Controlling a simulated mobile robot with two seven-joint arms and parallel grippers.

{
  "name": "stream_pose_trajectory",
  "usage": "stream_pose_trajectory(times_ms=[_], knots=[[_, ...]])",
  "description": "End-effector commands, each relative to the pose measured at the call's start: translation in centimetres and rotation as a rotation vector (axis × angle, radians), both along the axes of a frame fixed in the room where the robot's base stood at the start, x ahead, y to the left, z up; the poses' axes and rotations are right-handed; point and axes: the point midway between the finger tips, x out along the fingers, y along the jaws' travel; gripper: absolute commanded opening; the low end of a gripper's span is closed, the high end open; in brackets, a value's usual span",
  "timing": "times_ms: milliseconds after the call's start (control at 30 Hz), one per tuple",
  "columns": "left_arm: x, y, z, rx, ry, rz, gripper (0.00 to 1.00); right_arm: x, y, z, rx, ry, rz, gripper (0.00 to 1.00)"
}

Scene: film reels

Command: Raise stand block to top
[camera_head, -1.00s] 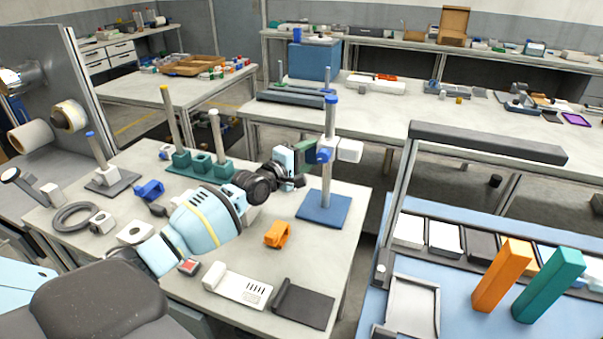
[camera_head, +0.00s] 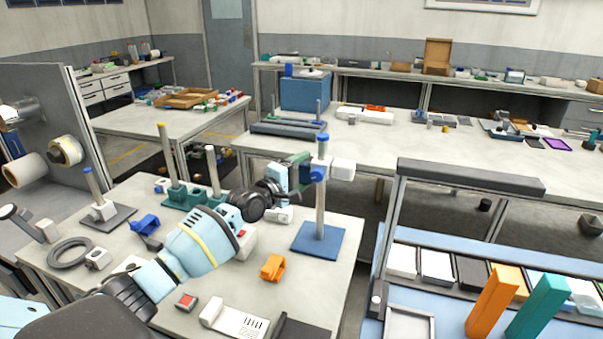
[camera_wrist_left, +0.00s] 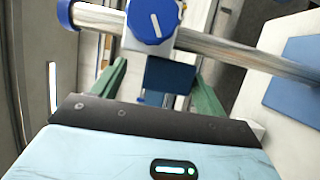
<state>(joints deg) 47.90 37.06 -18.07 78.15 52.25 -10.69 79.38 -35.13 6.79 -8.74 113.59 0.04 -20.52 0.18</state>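The stand has a flat blue base (camera_head: 318,241) and an upright silver post with a blue cap (camera_head: 322,137). The stand block, with a blue knob and a white part (camera_head: 343,169), sits around the post above mid-height, below the cap. My left gripper (camera_head: 305,172) reaches it from the left. In the left wrist view the block's blue knob (camera_wrist_left: 153,20) shows, and its dark blue part (camera_wrist_left: 168,78) lies between my green fingers. The post's blue end (camera_wrist_left: 66,14) shows at upper left. The exact finger contact is hard to see. My right gripper is out of view.
An orange clip (camera_head: 272,267) lies in front of the stand on the grey table. A green rack (camera_head: 190,200) with two posts stands behind my left arm. A blue-topped bench with an orange bar (camera_head: 493,302) is at right, across a gap.

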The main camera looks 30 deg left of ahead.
Motion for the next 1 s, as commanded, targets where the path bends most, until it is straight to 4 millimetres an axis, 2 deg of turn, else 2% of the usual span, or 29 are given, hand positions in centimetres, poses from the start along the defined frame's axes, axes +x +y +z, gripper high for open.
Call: stream_pose_trajectory(times_ms=[267,700,1000], knots=[[-0.9,0.0,-0.3,-0.001,0.006,-0.002,0.74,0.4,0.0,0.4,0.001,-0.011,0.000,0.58],[-6.1,1.0,-0.1,0.000,0.001,0.000,0.74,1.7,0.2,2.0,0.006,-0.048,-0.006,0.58],[-7.7,1.2,-0.1,0.000,0.000,0.000,0.74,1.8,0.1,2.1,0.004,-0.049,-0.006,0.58]])
